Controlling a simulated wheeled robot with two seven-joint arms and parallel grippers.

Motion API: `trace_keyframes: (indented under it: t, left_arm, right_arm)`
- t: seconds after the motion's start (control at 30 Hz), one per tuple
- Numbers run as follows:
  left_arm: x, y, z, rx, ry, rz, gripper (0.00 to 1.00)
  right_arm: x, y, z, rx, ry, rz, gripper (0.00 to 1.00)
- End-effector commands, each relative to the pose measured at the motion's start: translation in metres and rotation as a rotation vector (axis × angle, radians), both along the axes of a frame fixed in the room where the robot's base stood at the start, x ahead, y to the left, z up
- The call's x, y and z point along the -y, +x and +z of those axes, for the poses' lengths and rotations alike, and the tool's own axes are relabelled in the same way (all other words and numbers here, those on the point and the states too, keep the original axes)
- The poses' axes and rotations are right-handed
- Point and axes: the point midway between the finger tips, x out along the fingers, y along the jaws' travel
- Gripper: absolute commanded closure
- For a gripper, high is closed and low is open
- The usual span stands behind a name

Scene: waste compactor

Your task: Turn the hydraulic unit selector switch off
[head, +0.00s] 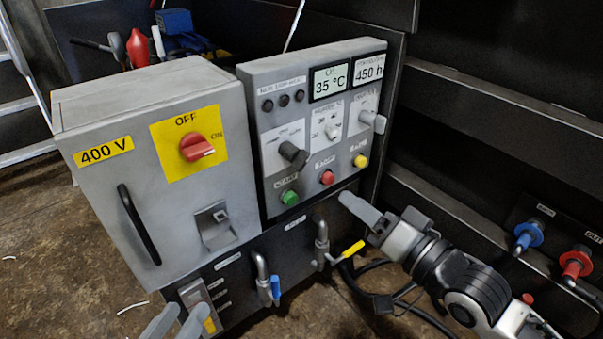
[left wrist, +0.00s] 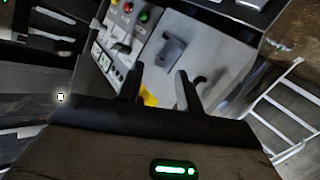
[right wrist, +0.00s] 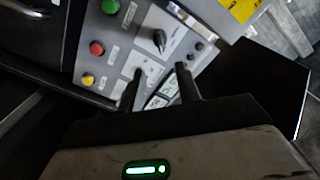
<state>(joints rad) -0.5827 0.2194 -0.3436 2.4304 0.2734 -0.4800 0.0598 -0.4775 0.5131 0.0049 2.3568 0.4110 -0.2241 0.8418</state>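A grey control panel (head: 315,110) has three rotary switches in a row. The left one has a black knob (head: 293,153), also in the right wrist view (right wrist: 159,40). A small pale knob (head: 332,131) is in the middle, and a grey knob (head: 372,120) is at the right. Their small labels are unreadable, so I cannot tell which is the hydraulic unit selector. My right gripper (head: 360,212) is below the panel's right side, apart from the switches; its fingers (right wrist: 158,92) are open and empty. My left gripper (head: 176,322) is open and empty at the bottom left, below the cabinet.
The grey 400 V cabinet (head: 85,205) stands left, with a red rotary switch (head: 196,147) whose handle points toward ON. Green (head: 290,198), red (head: 327,178) and yellow (head: 360,161) buttons sit below the knobs. Valves with blue (head: 275,288) and yellow (head: 351,249) levers stick out underneath.

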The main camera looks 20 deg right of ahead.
Motion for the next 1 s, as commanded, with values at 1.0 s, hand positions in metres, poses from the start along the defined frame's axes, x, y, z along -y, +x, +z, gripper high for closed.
trace_keyframes:
  t: [1.0]
  left_arm:
    - [0.009, 0.001, 0.012, 0.033, -0.202, -0.019, 0.64]
  right_arm:
    - [-0.052, 0.141, 0.0, -0.001, -0.004, -0.001, 0.66]
